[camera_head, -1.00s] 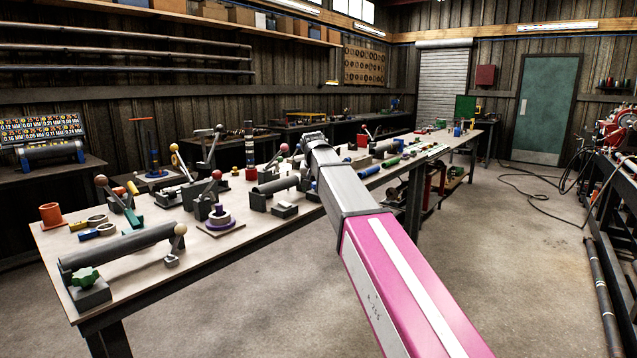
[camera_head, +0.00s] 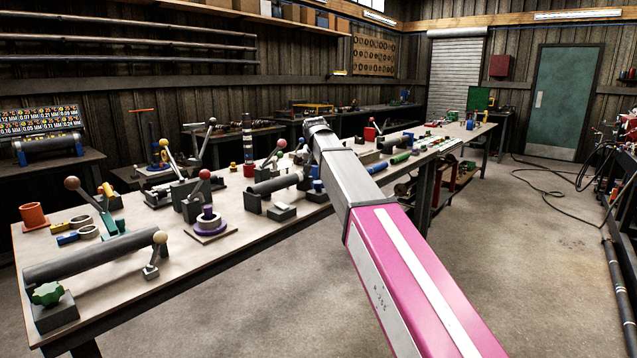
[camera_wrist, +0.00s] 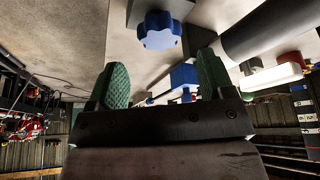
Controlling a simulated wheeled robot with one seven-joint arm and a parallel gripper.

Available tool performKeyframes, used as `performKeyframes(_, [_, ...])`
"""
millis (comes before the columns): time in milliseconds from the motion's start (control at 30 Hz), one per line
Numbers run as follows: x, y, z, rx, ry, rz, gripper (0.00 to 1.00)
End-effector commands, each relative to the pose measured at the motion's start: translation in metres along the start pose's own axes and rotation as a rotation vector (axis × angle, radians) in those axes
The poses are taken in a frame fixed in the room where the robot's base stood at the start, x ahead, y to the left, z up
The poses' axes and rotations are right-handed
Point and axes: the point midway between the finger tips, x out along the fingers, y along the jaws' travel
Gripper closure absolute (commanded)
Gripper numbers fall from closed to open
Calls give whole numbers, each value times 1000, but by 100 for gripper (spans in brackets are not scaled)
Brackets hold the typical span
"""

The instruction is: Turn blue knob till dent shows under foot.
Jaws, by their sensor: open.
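A blue lobed knob (camera_wrist: 158,30) shows near the top middle of the wrist view, beyond my fingertips and apart from them. A thick dark grey shaft (camera_wrist: 265,25) runs beside it on the right. My gripper (camera_wrist: 163,78) is open and empty, with a green pad on each finger. In the head view my gripper's end (camera_head: 318,127) is over the workbench, and its fingers cannot be made out. A small blue part (camera_head: 318,185) shows beside my arm there; I cannot tell if it is the same knob. I cannot make out the foot or a dent.
The long workbench (camera_head: 205,258) carries several fixtures. A green knob (camera_head: 47,293) and shaft (camera_head: 95,254) stand at its near left end. A blue block (camera_wrist: 183,75) and white bar (camera_wrist: 270,77) show past my fingers. The floor (camera_head: 480,240) at right is mostly clear.

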Motion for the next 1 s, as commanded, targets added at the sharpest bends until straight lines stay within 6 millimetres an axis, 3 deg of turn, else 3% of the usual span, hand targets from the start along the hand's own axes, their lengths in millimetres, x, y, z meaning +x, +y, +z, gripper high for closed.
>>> performKeyframes(100, [22,0,0,0,-1,0,25])
performKeyframes(300, [47,0,0,0,-1,0,25])
performKeyframes(733, [57,0,0,0,1,0,25])
performKeyframes(767, [57,0,0,0,1,0,28])
performKeyframes(900, [57,0,0,0,0,0,74])
performKeyframes(1000, [57,0,0,0,0,0,75])
